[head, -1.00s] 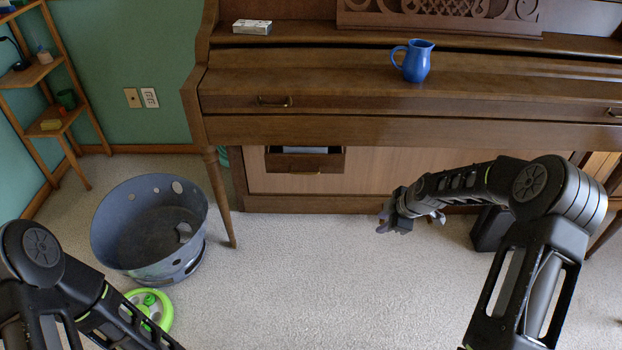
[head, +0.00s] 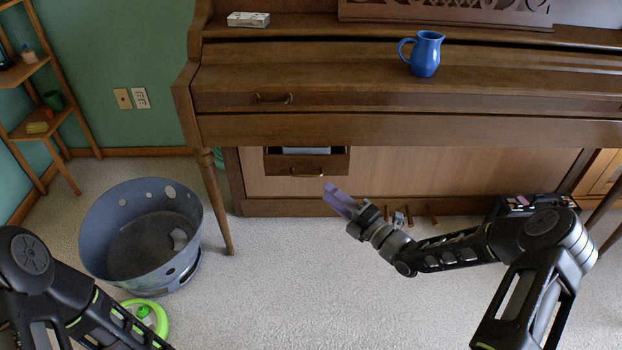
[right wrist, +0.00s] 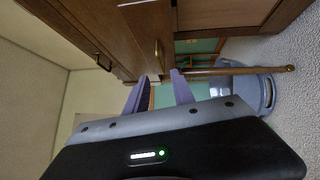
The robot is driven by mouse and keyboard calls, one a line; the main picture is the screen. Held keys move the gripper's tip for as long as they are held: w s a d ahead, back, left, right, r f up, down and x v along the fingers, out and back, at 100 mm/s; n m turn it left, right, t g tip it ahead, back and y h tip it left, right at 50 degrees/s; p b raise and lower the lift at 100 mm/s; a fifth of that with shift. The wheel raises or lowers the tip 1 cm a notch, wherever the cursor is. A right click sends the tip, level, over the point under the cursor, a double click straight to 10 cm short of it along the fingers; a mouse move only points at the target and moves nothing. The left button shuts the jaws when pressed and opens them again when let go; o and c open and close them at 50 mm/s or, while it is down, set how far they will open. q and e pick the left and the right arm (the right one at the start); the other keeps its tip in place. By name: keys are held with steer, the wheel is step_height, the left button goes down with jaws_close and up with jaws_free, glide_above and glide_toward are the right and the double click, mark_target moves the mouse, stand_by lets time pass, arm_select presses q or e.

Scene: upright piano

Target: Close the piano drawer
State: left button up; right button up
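The piano drawer (head: 284,167) is a small brown drawer under the piano's keyboard shelf. It is pulled out, with its open top showing something pale inside, and has a brass handle (head: 310,173). My right gripper (head: 338,197) is in front of the drawer, just below and right of it in the head view, with purple fingers pointing towards the piano. In the right wrist view, the fingers are apart with nothing between them, and the drawer's handle (right wrist: 158,54) shows just beyond them. My left arm shows at lower left; its gripper is out of view.
The upright piano (head: 400,128) spans the back, with a blue jug (head: 425,54) and a small white box (head: 248,20) on top. A piano leg (head: 215,205) and a large grey bin (head: 120,265) stand left of the drawer.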

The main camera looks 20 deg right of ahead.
steer(key=b+x, duration=0.1)
steer(key=x, duration=0.7)
steer(key=shift+s, duration=0.1)
steer(key=shift+c, duration=0.3)
jaws_close()
steer(key=shift+d, duration=0.1)
stand_by(0.9)
